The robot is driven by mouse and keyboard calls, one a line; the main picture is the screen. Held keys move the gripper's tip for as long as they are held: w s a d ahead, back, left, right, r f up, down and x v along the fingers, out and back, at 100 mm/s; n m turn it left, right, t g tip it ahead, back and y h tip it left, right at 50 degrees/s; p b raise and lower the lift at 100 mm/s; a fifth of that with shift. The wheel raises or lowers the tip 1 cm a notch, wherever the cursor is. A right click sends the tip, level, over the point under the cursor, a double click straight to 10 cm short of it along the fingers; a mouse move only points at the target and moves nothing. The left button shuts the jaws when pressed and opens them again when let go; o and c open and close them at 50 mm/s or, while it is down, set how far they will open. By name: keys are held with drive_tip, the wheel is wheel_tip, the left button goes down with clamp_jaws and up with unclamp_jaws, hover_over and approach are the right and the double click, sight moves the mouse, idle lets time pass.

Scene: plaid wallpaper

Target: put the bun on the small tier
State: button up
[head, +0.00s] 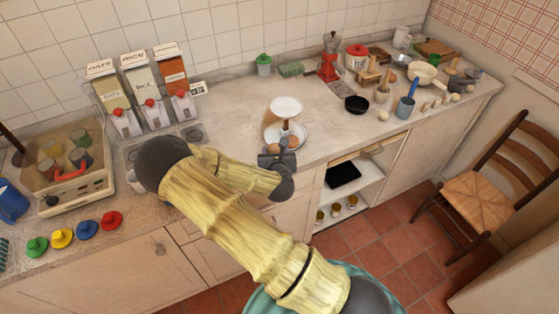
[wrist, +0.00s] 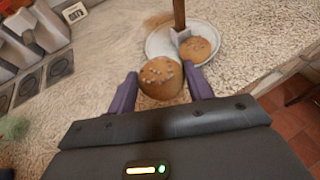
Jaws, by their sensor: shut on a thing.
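My gripper (wrist: 160,74) is shut on a round brown bun (wrist: 163,85) with pale specks, one dark finger on each side. In the head view, the held bun (head: 272,149) is at the near side of a white tiered stand. The stand's small upper tier (head: 286,104) is a white disc with nothing visible on it. Its larger lower plate (head: 301,129) shows behind the gripper; this plate (wrist: 155,42) also shows in the wrist view. A second bun (wrist: 196,49) sits on it beside the brown post (wrist: 179,14). The upper tier is out of the wrist view.
Three dispensers (head: 140,88) stand to the left of the stand. A black bowl (head: 356,104), a red grinder (head: 328,68) and other kitchenware stand to the right. The counter just right of the stand is clear. The counter's front edge runs close to my gripper.

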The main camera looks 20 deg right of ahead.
sight(274, 151)
wheel_tip(274, 151, up, 4)
drive_tip(key=shift+w+n+y+b, duration=0.1)
drive_tip(key=shift+n+y+b, duration=0.4)
drive_tip(key=shift+n+y, duration=0.6)
drive_tip(key=shift+a+r, duration=0.1)
drive_tip(key=shift+r, duration=0.15)
drive_tip(key=shift+a, duration=0.15)
